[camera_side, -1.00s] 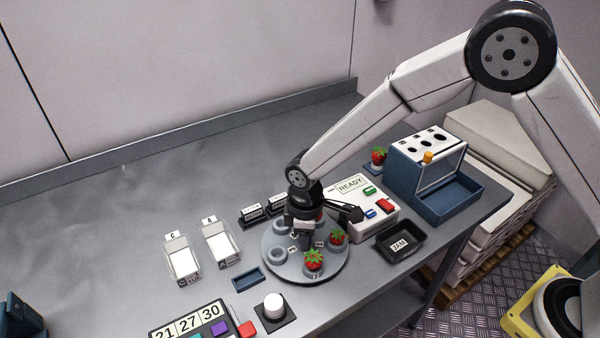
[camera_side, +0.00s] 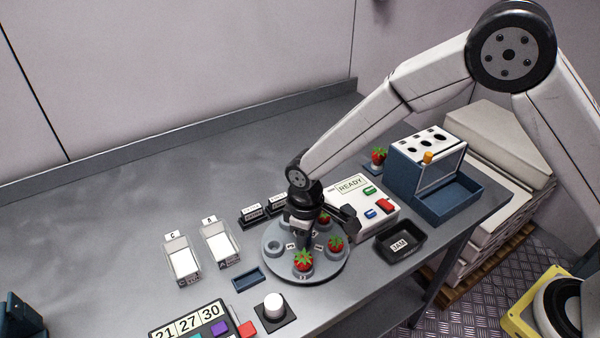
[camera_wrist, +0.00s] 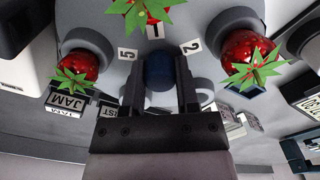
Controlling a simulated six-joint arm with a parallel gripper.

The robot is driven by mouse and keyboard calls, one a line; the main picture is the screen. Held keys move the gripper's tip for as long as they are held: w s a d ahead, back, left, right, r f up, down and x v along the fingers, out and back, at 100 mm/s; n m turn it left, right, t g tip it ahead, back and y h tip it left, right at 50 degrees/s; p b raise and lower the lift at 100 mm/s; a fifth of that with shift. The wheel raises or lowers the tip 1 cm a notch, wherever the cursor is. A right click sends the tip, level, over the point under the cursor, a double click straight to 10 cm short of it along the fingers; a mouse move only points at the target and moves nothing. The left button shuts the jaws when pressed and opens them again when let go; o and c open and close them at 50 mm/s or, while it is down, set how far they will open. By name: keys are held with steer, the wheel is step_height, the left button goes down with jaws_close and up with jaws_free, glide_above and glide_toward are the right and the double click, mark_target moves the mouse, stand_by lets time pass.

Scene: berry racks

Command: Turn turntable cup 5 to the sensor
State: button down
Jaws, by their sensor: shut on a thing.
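The grey round turntable (camera_side: 330,272) stands on the bench with raised cups around its rim. My gripper (camera_side: 303,238) is low over its middle. In the wrist view my gripper (camera_wrist: 160,88) is shut on a dark blue knob (camera_wrist: 158,72) at the centre. Strawberries sit in the front cup (camera_side: 303,263), the right cup (camera_side: 335,244) and a back cup (camera_side: 323,218). A left cup (camera_side: 274,248) looks empty. In the wrist view, the label 5 (camera_wrist: 127,54) points toward the left berry (camera_wrist: 77,68). Label 1 (camera_wrist: 155,31) and label 2 (camera_wrist: 190,47) are near the other berries. I cannot tell which part is the sensor.
A white box with a READY display (camera_side: 351,184) and coloured buttons stands behind right. A black JAM tray (camera_side: 402,242) is right of the turntable. Two clear trays (camera_side: 182,262), a small blue tray (camera_side: 248,278) and a white button (camera_side: 273,305) lie left and in front.

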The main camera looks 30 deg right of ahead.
steer(key=shift+m, duration=1.7)
steer(key=shift+c, duration=1.8)
jaws_free()
steer(key=shift+r, duration=0.1)
steer(key=shift+r, duration=3.85)
steer(key=shift+r, duration=0.1)
step_height(320, 180, up, 11)
